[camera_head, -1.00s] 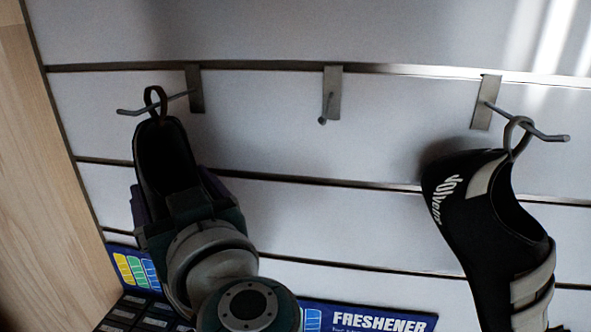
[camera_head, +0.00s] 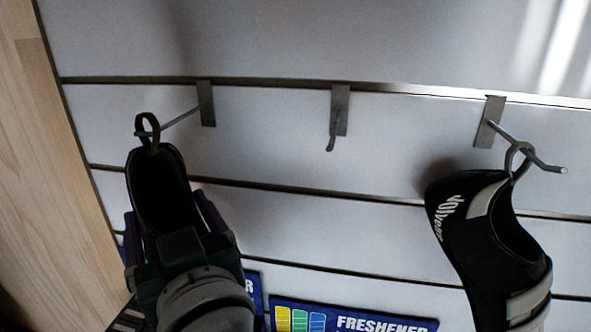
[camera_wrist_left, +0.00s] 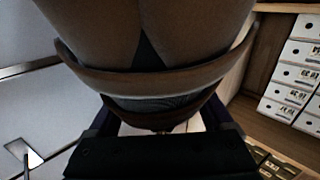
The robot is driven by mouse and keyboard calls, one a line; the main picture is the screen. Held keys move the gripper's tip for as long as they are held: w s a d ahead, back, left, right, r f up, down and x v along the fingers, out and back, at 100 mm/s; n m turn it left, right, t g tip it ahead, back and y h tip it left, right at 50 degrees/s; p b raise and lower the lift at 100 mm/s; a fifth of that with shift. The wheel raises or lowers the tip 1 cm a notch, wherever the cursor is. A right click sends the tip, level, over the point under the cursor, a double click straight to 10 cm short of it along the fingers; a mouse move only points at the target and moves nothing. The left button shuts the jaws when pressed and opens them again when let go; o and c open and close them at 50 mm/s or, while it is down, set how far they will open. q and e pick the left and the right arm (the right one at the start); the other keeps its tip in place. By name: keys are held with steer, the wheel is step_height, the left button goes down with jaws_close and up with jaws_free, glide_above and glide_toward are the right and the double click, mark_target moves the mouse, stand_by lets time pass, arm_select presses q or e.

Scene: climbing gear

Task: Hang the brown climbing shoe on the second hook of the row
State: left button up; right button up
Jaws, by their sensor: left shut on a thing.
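The brown climbing shoe (camera_head: 160,185) looks dark in the head view and brown in the left wrist view (camera_wrist_left: 195,25). It is upright, toe end down, with a loop (camera_head: 147,131) at its top. My left gripper (camera_head: 172,228) is shut on the shoe from the front, one finger on each side, and hides its lower part. The loop overlaps the outer end of the left hook (camera_head: 180,117), close to its tip; whether it still encircles the rod is hard to tell. The middle hook (camera_head: 333,130) is empty. My right gripper is not in view.
A black shoe with grey straps (camera_head: 485,235) hangs by its loop on the right hook (camera_head: 510,145). A wooden side panel (camera_head: 55,150) stands close at the left. Blue freshener packs (camera_head: 350,316) are below. The slatted wall between the hooks is clear.

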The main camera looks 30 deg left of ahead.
mark_target(144, 237)
arm_select(q)
steer(key=shift+s, duration=0.1)
steer(key=shift+s+d+p, duration=0.25)
steer(key=shift+s+p, duration=0.35)
steer(key=shift+s, duration=0.05)
steer(key=shift+s+d+p, duration=0.25)
steer(key=shift+s+p, duration=0.15)
steer(key=shift+s, duration=0.45)
steer(key=shift+s+d+r+p, duration=0.15)
steer(key=shift+s+p, duration=0.25)
steer(key=shift+s, duration=0.05)
steer(key=s+d+p, duration=0.2)
steer(key=s+p, duration=0.1)
steer(key=s, duration=0.4)
steer(key=shift+s+d+r, duration=0.2)
steer(key=shift+s+r, duration=0.15)
